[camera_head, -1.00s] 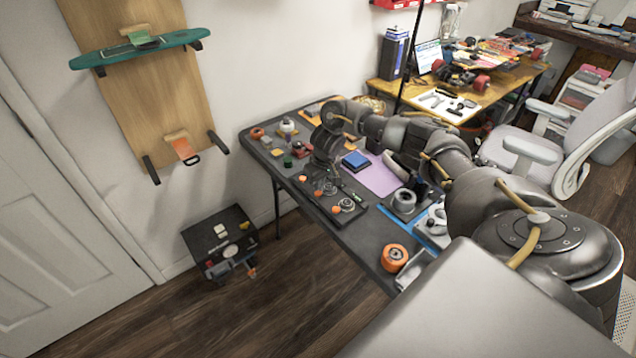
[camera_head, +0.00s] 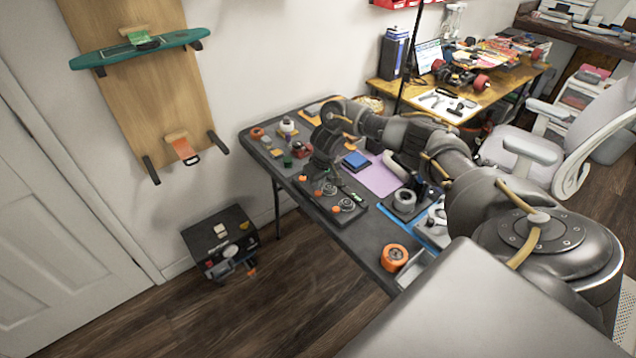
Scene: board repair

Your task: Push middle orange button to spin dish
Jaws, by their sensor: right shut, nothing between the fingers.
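A dark board (camera_head: 355,215) on the grey table carries a row of small orange buttons, each beside a round dish. The front orange button (camera_head: 335,209) and the front dish (camera_head: 347,204) show clearly. The middle orange button (camera_head: 318,194) and the middle dish (camera_head: 330,189) lie just in front of my right gripper. The rear orange button (camera_head: 302,178) shows at the gripper's left, and its dish is mostly hidden. My right gripper (camera_head: 318,177) points down over the board, shut and empty. I cannot tell whether it touches anything. My left gripper is out of view.
An orange wheel (camera_head: 394,257) stands near the table's front edge. Small parts crowd the back left. A black box (camera_head: 218,240) stands on the floor.

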